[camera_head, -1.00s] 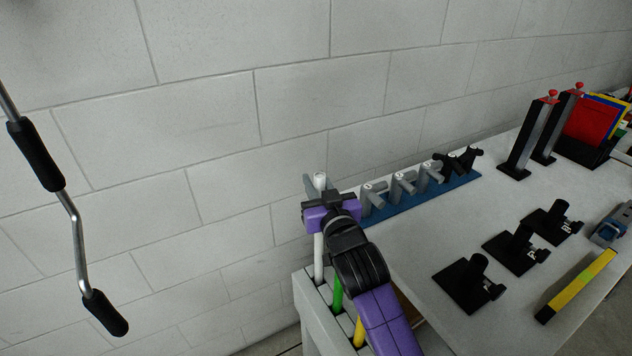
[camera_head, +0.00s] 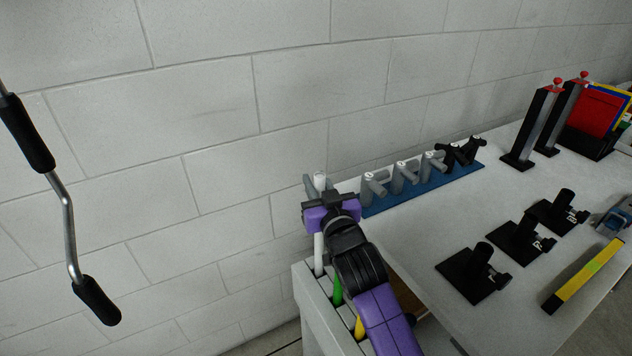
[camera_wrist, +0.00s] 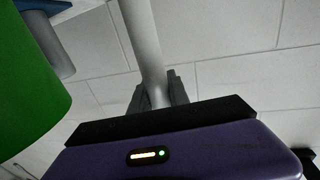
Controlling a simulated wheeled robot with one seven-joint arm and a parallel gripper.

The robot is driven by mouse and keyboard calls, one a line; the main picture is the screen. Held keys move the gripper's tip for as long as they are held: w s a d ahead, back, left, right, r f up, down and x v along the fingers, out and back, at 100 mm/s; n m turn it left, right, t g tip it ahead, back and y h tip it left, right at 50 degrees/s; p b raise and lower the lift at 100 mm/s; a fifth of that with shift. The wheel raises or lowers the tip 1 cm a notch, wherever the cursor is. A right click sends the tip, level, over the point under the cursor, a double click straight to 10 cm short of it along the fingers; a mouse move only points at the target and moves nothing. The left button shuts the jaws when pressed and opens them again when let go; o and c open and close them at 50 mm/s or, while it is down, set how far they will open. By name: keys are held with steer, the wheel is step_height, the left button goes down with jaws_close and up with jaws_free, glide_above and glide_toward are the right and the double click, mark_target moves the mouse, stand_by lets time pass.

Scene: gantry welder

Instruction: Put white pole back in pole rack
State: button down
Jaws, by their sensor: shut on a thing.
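The white pole (camera_head: 319,255) stands upright at the left end of the table in the head view. My gripper (camera_head: 318,190) is shut on it near its top, and a short piece of the pole shows above the jaws. In the wrist view the pole (camera_wrist: 144,40) runs up from between my gripper's fingers (camera_wrist: 158,95). The pole rack (camera_head: 308,290) is the grey holder at the table's left end, with a green pole (camera_head: 337,290) and a yellow pole (camera_head: 360,328) in it. The white pole's lower end is at the rack's back slot; I cannot tell how deep it sits.
A blue strip (camera_head: 400,202) with grey and black holders lies along the table's back edge near my gripper. Several black stands (camera_head: 475,275) and a yellow level (camera_head: 582,275) lie on the table (camera_head: 420,255). A black-gripped metal bar (camera_head: 68,235) hangs at left.

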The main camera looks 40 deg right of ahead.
step_height(320, 180, down, 4)
steer(key=b, duration=0.2)
steer(key=shift+r+b, duration=0.2)
steer(key=shift+b, duration=0.15)
stand_by(0.4)
steer(key=shift+s+r, duration=0.15)
steer(key=shift+r, duration=0.1)
steer(key=shift+f, duration=0.15)
steer(key=shift+f, duration=0.1)
stand_by(0.4)
stand_by(0.7)
stand_by(0.9)
